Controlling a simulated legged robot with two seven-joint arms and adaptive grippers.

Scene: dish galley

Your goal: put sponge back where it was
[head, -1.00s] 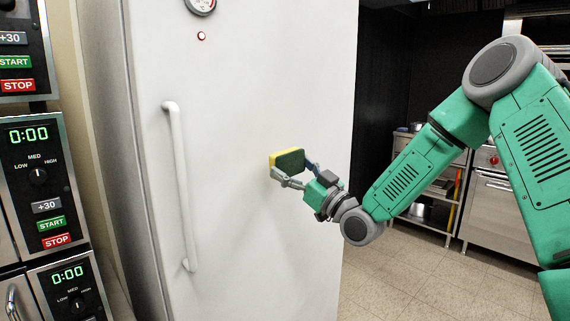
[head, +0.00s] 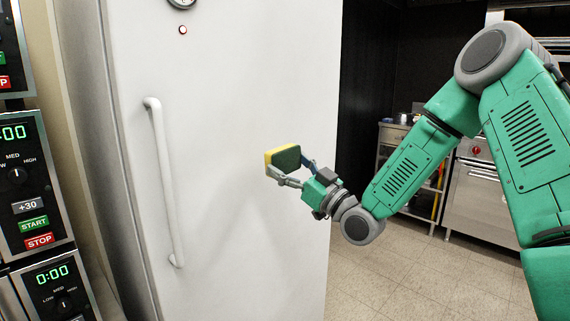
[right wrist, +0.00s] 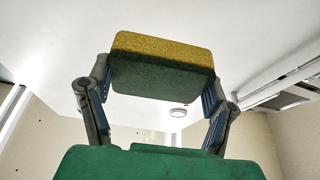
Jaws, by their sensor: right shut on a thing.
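The sponge (head: 284,158) is yellow with a dark green side. My right gripper (head: 292,172) is shut on it and holds it up in front of the white fridge door; whether the sponge touches the door I cannot tell. In the right wrist view the sponge (right wrist: 162,66) sits between the two fingers (right wrist: 155,95), gripped at its short ends, yellow face away from the palm. My left gripper is in neither view.
The white fridge (head: 230,90) with a long vertical handle (head: 164,180) fills the middle. Microwaves (head: 38,190) are stacked at the left. At the back right are a metal shelf rack (head: 425,185) and a steel oven (head: 485,200). Tiled floor (head: 390,285) at the right is clear.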

